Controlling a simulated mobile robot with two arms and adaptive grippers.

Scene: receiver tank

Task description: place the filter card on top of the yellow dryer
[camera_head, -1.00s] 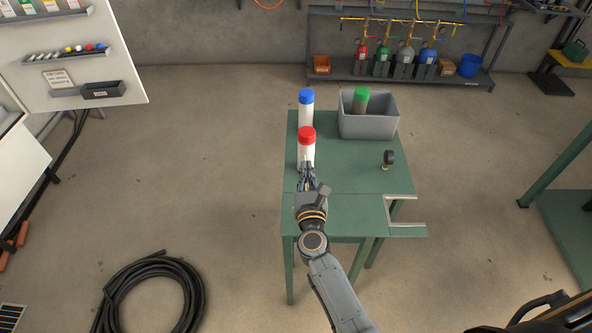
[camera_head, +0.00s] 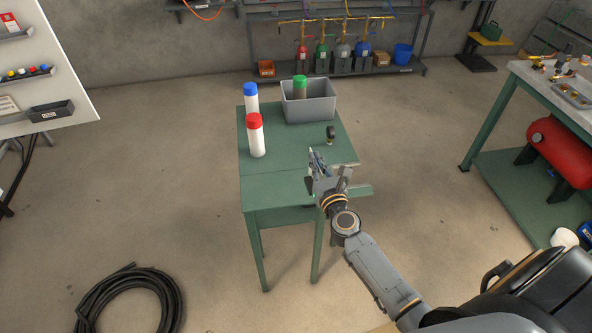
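I cannot make out a filter card or a yellow dryer in the head view. On the green table (camera_head: 275,185) stand a white cylinder with a red cap (camera_head: 256,136) and, behind it, one with a blue cap (camera_head: 251,98). A green-capped cylinder (camera_head: 300,87) stands in a grey bin (camera_head: 310,107) at the back of the table. My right gripper (camera_head: 315,155) is over the table, right of the red-capped cylinder and apart from it. Its fingers are small and seen from behind, so their opening is unclear; I see nothing held. My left gripper is out of view.
A small black gauge (camera_head: 331,133) stands on the table just beyond my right gripper. A workbench (camera_head: 530,85) with a red tank (camera_head: 559,152) below is at the right. A white panel (camera_head: 62,75) stands left, and a coiled black hose (camera_head: 130,300) lies on the open floor.

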